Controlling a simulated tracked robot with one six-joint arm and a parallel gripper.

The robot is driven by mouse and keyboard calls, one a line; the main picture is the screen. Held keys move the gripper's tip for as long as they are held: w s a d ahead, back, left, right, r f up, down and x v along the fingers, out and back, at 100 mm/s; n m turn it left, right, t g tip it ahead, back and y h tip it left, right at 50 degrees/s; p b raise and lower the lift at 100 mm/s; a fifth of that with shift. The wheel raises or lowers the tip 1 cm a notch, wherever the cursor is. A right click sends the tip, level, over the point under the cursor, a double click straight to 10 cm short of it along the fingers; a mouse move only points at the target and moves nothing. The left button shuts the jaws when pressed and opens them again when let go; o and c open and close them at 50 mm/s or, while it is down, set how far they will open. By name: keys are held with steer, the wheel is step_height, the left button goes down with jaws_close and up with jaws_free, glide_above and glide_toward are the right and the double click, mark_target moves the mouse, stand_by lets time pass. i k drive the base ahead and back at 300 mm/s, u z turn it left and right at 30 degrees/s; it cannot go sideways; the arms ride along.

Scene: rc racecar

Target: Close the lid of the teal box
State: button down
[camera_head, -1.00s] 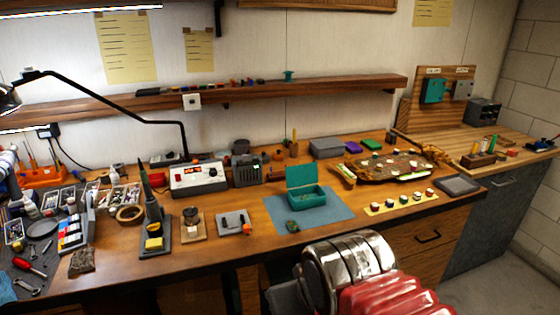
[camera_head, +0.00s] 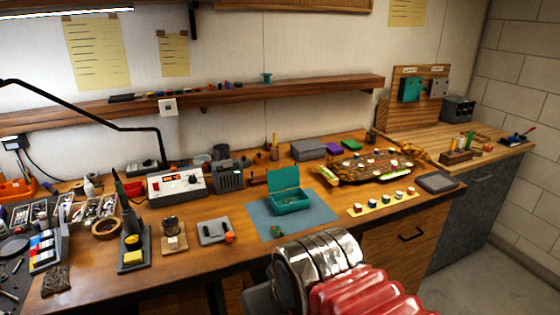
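The teal box (camera_head: 291,206) stands on a blue-grey mat (camera_head: 317,212) near the middle of the wooden workbench. Its lid (camera_head: 284,180) is open and stands upright along the back edge. Small dark contents show inside, too small to make out. A small greenish piece (camera_head: 277,231) lies on the mat in front of the box. My arm's silver and red links fill the bottom centre, in front of the bench. My gripper does not show.
Left of the mat are a grey tray with an orange-capped item (camera_head: 214,231) and a soldering stand (camera_head: 133,252). Right of it are a yellow strip of small pots (camera_head: 383,202) and a racecar track model (camera_head: 365,168). A shelf (camera_head: 230,95) runs above.

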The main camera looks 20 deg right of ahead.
mark_target(278, 180)
steer(key=i, duration=0.9)
steer(key=u, duration=0.05)
